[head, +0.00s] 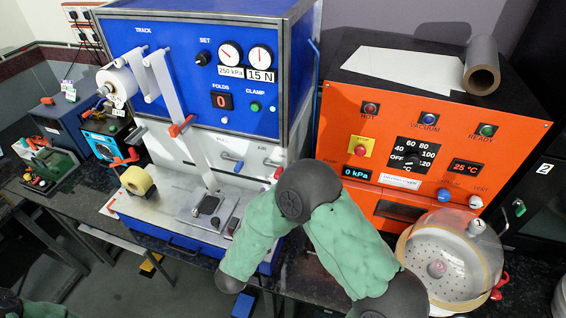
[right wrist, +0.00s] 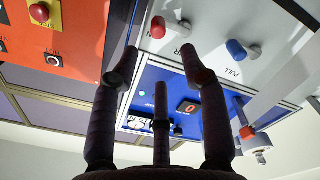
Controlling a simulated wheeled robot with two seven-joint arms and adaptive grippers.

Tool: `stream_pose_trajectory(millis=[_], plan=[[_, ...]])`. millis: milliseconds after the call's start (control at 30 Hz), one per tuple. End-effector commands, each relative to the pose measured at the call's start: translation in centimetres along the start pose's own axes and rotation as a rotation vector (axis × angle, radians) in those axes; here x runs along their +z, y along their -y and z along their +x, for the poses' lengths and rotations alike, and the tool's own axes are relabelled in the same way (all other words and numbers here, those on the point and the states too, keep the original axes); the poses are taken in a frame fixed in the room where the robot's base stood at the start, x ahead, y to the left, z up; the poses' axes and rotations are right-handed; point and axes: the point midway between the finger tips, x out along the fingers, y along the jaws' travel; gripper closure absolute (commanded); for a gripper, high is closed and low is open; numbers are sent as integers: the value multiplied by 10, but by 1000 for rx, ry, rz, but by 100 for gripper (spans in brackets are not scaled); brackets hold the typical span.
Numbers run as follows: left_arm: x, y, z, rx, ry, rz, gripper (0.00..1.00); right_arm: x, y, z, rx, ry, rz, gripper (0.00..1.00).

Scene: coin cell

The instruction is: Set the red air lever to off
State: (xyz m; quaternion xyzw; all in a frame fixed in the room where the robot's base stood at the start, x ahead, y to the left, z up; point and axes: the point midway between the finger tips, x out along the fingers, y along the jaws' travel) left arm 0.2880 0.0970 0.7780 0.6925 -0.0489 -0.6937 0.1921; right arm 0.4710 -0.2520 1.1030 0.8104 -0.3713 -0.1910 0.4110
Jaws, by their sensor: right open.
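The red air lever (head: 279,172) sticks out of the pale front panel of the blue machine, just beside my right arm in the head view. In the right wrist view, which looks upside down, the red lever (right wrist: 158,27) lies between and beyond the spread fingertips. Its label is partly hidden by a finger. My right gripper (right wrist: 160,62) is open and empty; no finger visibly touches the lever. In the head view my right arm hides this gripper. My left gripper is not in view.
A blue pull lever (head: 239,165) sits left of the red lever; it also shows in the wrist view (right wrist: 236,48). An orange oven (head: 340,120) stands to the right. A glass-domed pot (head: 450,255) is at the lower right. A white strip hangs left of the levers.

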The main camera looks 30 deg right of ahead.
Motion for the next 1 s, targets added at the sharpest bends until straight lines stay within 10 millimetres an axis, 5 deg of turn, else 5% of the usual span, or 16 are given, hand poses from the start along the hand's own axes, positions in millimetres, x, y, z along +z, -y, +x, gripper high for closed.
stream_pose_trajectory(millis=[267, 700, 1000], plan=[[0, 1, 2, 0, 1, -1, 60, 1, -1, 17, 6, 5, -1, 55], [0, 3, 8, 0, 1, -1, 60, 1, -1, 89, 5, 4, -1, 55], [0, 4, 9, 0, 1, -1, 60, 0, -1, 108, 3, 1, -2, 55]])
